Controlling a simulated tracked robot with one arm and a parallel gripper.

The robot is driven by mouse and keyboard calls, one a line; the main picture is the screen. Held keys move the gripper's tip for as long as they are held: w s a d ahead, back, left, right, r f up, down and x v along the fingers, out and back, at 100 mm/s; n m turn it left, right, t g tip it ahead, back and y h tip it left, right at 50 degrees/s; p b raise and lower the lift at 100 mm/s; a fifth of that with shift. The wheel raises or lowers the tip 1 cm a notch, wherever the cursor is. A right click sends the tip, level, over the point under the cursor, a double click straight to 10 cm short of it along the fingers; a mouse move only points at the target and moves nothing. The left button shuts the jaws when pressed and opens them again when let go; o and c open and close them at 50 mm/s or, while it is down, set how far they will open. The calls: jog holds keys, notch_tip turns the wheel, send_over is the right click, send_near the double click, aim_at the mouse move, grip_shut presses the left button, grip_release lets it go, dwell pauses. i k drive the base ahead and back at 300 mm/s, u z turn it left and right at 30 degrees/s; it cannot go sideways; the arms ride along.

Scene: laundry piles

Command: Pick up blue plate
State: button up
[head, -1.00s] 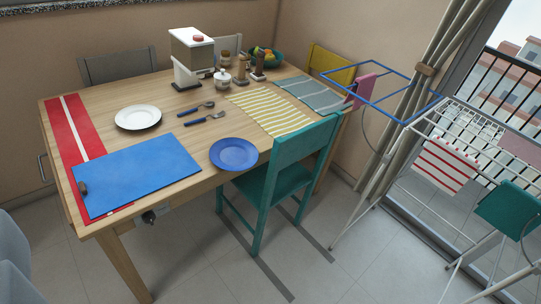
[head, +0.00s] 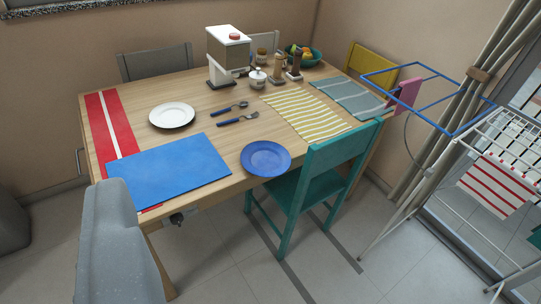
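The blue plate (head: 265,158) lies flat near the front edge of the wooden table (head: 232,145), right of the blue placemat (head: 168,168) and just left of the teal chair's backrest. Its whole top shows and it looks empty. My gripper is not in view, so I cannot see its fingers.
A white plate (head: 172,115), fork (head: 238,118) and spoon (head: 230,107) lie behind. A teal chair (head: 338,160) stands at the table's front right. A drying rack (head: 500,150) stands right.

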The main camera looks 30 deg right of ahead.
aim_at(263, 159)
jog(key=i, duration=0.85)
jog(key=u, duration=0.05)
